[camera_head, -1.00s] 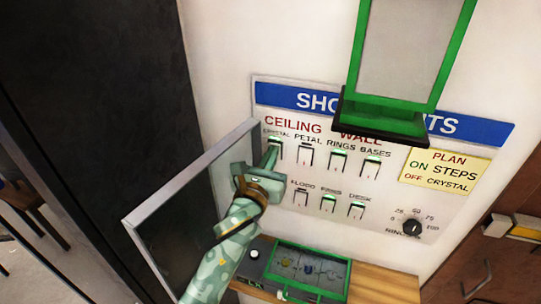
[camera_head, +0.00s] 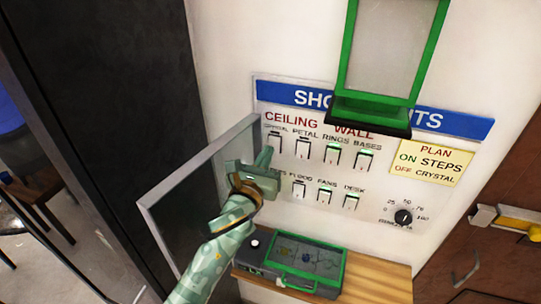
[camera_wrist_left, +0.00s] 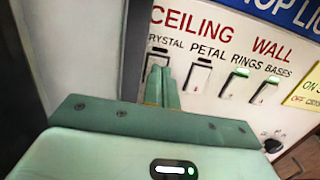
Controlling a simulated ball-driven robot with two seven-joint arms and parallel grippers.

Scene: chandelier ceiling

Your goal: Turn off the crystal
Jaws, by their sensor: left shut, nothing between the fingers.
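The crystal switch (camera_head: 274,143) is the leftmost in the top row of the white switch panel (camera_head: 440,207), under the CEILING label. It also shows in the left wrist view (camera_wrist_left: 158,52), partly hidden behind my fingers. No green glow shows on it or on the petal switch (camera_head: 303,147); the rings switch (camera_head: 332,152) and bases switch (camera_head: 363,158) glow green at the top. My left gripper (camera_head: 264,157) is shut and empty, its tips just below and left of the crystal switch. I cannot tell whether they touch it. My right gripper is not in view.
An open framed cover (camera_head: 186,187) stands out left of the panel, close to my left arm. A green-framed lamp (camera_head: 388,60) juts out above. A green-edged case (camera_head: 306,268) sits on the wooden shelf (camera_head: 385,285) below. A yellow note (camera_head: 430,161) reads ON STEPS, OFF CRYSTAL.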

